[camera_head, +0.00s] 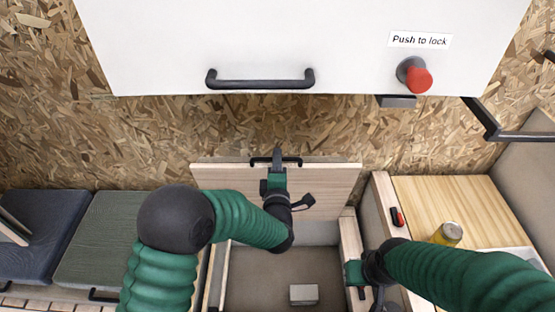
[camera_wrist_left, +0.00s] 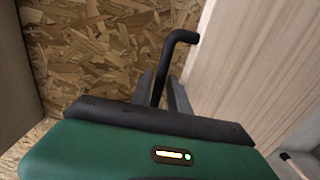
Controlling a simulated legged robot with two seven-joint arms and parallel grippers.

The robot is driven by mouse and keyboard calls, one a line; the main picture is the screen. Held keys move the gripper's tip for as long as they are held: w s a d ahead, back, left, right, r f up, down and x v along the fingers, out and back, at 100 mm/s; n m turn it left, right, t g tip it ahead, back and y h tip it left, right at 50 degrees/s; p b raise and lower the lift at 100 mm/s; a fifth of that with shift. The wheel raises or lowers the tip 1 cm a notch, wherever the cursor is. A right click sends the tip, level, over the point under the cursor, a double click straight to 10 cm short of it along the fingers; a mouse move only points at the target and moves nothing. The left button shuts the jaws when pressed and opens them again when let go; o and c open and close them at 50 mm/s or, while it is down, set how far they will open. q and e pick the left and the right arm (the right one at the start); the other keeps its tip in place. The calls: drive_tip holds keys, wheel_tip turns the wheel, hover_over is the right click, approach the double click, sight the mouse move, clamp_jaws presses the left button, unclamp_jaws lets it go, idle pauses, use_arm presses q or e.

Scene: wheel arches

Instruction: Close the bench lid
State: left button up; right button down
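The bench lid (camera_head: 325,178) is a pale wooden panel standing raised at the back of the open bench box (camera_head: 265,270). Its black handle (camera_head: 290,162) is along its upper edge. My left gripper (camera_head: 277,154) is at this handle. In the left wrist view the handle bar (camera_wrist_left: 176,50) runs between the two grey fingers (camera_wrist_left: 162,92), which sit close on either side of it. The pale lid face (camera_wrist_left: 255,60) is to the right there. My right gripper (camera_head: 361,290) is low by the right rim of the box; its fingers are too small to read.
A white upper cabinet door (camera_head: 300,40) with a black handle and a red knob (camera_head: 415,76) hangs above. A wooden counter (camera_head: 440,200) with a yellow jar (camera_head: 447,234) is at right. Dark cushions (camera_head: 105,235) are at left. A small grey box (camera_head: 304,294) lies inside the bench.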

use_arm(q)
drive_tip(key=shift+w+a, duration=0.15)
drive_tip(key=shift+w, duration=0.15)
drive_tip(key=shift+s, duration=0.1)
clamp_jaws()
drive_tip(key=shift+f, duration=0.15)
idle(1.0)
